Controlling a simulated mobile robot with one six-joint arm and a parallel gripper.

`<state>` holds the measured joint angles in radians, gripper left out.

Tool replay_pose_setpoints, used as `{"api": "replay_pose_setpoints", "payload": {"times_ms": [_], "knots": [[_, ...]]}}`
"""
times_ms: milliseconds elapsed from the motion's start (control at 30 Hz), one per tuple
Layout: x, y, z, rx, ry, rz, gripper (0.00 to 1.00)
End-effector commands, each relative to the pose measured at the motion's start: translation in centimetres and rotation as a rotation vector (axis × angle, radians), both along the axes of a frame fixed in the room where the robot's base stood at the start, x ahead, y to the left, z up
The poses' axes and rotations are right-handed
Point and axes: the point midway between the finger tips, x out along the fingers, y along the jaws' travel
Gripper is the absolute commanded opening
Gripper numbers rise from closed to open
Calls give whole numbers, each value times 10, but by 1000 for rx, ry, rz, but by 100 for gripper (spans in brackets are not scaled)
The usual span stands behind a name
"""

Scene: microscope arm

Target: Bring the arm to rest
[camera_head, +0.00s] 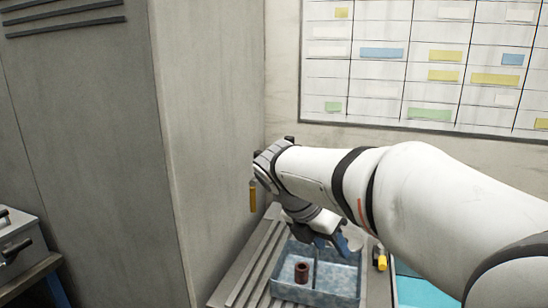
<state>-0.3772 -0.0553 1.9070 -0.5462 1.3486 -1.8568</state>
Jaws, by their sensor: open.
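My arm reaches in from the right edge and bends down near the middle of the picture. My gripper (330,243) is at its end, over the back part of a blue-grey tray (312,293). It is open, and its dark and blue fingers point downward. A small dark red-brown cylinder (301,272) stands in the tray, a little left of and in front of the gripper, apart from it. The arm hides part of the tray's back side.
A grey cabinet (90,140) stands at the left, close to the arm's bend. A yellow-orange item (253,197) hangs beside the wrist. A yellow-and-black object (380,260) and a turquoise surface (420,293) lie right of the tray. A wall board (425,60) is behind.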

Motion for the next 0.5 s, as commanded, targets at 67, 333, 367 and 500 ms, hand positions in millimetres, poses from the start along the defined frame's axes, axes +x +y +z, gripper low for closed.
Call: {"api": "replay_pose_setpoints", "payload": {"times_ms": [67,333,367,500], "knots": [[-12,-9,-5,61,-58,-123,45],[-67,-34,-35,358,-326,-798,45],[-73,-36,-38,391,-354,-884,45],[-102,-43,-56,539,-475,-1298,45]]}}
